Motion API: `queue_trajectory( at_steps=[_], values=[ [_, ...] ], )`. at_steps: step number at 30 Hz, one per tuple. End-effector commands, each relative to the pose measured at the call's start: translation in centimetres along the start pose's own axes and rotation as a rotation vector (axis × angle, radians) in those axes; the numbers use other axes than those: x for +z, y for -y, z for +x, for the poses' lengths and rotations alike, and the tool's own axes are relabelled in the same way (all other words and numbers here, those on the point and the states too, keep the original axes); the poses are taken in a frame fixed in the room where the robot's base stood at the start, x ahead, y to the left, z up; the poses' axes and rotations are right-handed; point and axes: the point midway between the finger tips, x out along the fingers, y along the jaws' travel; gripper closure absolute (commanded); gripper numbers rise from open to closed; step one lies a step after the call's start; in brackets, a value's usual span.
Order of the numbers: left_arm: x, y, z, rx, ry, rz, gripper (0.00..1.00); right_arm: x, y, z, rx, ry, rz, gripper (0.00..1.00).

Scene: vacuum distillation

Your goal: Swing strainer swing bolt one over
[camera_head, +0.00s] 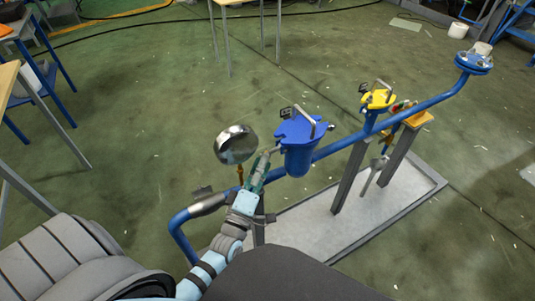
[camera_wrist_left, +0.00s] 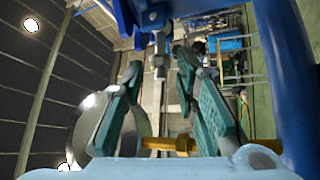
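The blue strainer (camera_head: 298,158) stands on the blue pipe in the head view, with a lid and a metal bar handle on top. My left gripper (camera_head: 264,160) is at the strainer's left side, just below its lid flange. In the left wrist view, the gripper (camera_wrist_left: 159,75) is open, with green-padded fingers apart. A metal swing bolt (camera_wrist_left: 159,62) with a nut hangs from the blue flange above. Its lower end shows between the fingertips, and neither finger visibly touches it. Which numbered bolt it is cannot be told. My right gripper is not in view.
A yellow-topped valve (camera_head: 378,99) and a flanged pipe end (camera_head: 474,62) lie along the blue pipe (camera_head: 335,147) to the right.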

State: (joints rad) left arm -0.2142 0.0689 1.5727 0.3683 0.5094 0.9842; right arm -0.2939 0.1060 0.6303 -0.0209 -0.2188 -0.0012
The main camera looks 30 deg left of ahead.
Motion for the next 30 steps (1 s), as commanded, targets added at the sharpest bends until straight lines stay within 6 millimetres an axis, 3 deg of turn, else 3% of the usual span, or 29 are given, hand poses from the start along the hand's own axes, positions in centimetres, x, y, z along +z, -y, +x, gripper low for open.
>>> queue_trajectory(
  at_steps=[6,16,17,22,26,30],
  values=[
    [0.0,0.0,3.4,0.0,0.0,0.001,0.72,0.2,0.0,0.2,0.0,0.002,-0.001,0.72],
    [0.0,0.1,4.0,-0.002,0.001,0.002,0.72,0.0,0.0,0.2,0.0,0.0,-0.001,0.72],
    [0.0,0.1,4.0,-0.002,0.001,0.002,0.74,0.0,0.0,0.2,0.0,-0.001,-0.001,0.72],
    [0.0,0.1,4.0,-0.002,0.001,0.002,1.0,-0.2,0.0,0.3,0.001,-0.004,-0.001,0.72],
    [0.0,0.0,4.0,-0.003,0.002,0.003,1.0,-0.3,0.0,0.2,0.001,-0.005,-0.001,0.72],
    [-0.2,-0.8,4.3,-0.036,0.019,0.03,1.0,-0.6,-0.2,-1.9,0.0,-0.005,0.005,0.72]
  ],
)
